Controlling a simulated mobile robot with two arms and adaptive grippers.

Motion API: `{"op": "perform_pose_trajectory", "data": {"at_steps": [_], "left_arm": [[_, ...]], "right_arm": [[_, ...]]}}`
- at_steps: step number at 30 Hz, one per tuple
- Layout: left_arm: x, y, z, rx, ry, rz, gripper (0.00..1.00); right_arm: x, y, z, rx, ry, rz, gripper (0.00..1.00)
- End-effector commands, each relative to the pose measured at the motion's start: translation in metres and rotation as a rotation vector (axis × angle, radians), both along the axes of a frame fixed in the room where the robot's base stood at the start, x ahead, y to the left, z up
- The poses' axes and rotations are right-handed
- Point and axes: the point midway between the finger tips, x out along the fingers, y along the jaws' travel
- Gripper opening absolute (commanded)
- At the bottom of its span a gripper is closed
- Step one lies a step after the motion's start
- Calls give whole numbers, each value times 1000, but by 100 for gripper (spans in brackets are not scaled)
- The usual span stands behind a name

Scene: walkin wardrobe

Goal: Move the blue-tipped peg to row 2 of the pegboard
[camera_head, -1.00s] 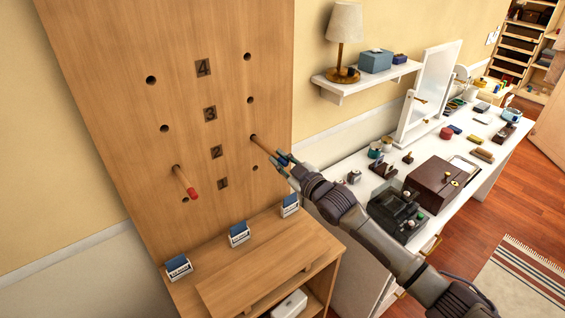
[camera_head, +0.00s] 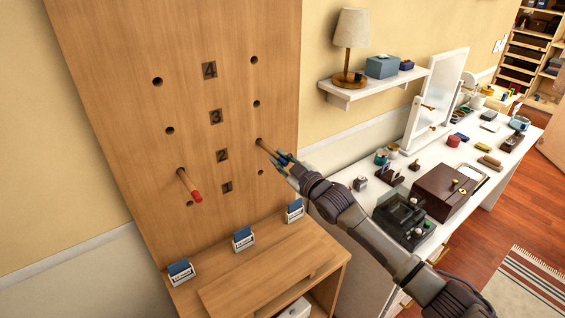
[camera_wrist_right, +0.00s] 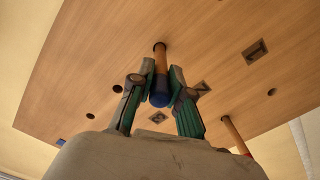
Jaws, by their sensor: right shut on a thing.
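The pegboard (camera_head: 110,60) is a tall wooden panel with two columns of holes and carved numbers 1 to 4, counted upward. The blue-tipped peg (camera_head: 266,147) meets the board at the right-hand hole level with number 2. In the wrist view the peg (camera_wrist_right: 160,62) runs from the board to its blue tip between my fingers. My right gripper (camera_head: 281,160) is shut on the peg near its blue end; it also shows in the wrist view (camera_wrist_right: 158,84). How deep the peg sits is hidden. My left gripper is not in view.
A red-tipped peg (camera_head: 188,184) sticks out of the left hole of row 2. Several card holders (camera_head: 243,239) stand on the wooden ledge (camera_head: 215,265) below. At right are a white dressing table (camera_head: 440,160) with many items and a wall shelf (camera_head: 375,83) with a lamp.

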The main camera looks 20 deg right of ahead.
Motion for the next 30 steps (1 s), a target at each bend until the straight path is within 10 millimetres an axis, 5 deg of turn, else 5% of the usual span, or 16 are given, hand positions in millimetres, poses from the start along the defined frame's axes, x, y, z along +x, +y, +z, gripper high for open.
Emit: {"op": "perform_pose_trajectory", "data": {"at_steps": [12, 13, 18, 30], "left_arm": [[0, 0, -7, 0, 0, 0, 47], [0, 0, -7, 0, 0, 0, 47], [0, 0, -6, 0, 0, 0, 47], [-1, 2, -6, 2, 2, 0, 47]], "right_arm": [[10, 4, 0, 0, 0, 0, 0], [10, 4, 0, 0, 0, 0, 19], [10, 4, 0, 0, 0, 0, 47], [3, 1, -1, 0, 1, 0, 47]]}}
